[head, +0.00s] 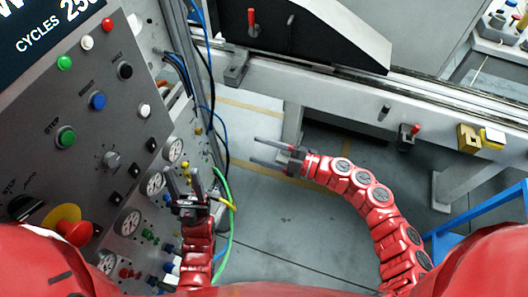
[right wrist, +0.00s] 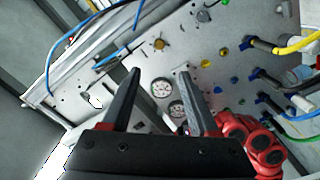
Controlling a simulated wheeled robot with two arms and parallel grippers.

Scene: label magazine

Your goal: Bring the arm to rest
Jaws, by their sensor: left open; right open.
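My right gripper (head: 270,153) is in the middle of the head view, open and empty. Its red arm comes up from the lower right, and its fingers point left over the open floor. In the right wrist view its two dark fingers (right wrist: 155,105) are spread apart with nothing between them. My left gripper (head: 182,183) is open and empty in front of the grey control panel. Its red arm comes up from the bottom, and part of a red arm also shows at the lower right of the right wrist view.
The grey control panel (head: 105,140) with buttons and gauges fills the left. A metal rail (head: 340,90) crosses the back, with a yellow block (head: 468,139) on it. A blue frame (head: 480,218) stands at the right. Blue, yellow and green hoses hang near my left gripper. Floor (head: 290,220) lies free between the arms.

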